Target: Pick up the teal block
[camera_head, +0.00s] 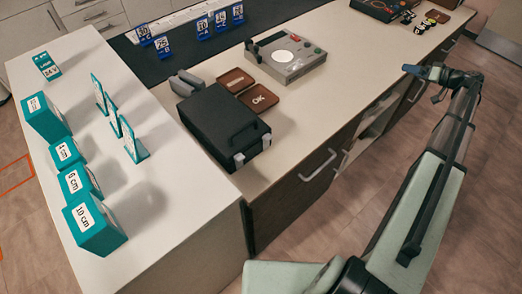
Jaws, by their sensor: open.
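Several teal blocks with white size labels stand in a row on the white counter at the left. The nearest and largest reads "10 cm" (94,238). Behind it are one reading "6 cm" (91,187), a small one reading "4 cm" (75,143), and a larger one (47,130) at the far end whose label is hard to read. The picture does not single one out as the task's block. My gripper (424,78) is open and empty at the upper right, past the front edge of the long counter, far from all the blocks.
Thin teal label stands (133,150) stand right of the blocks. A black case (215,122), brown trays (261,97) and a grey device (287,57) occupy the long counter (335,75). Blue number markers (203,28) stand behind. Small items lie near its far right end.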

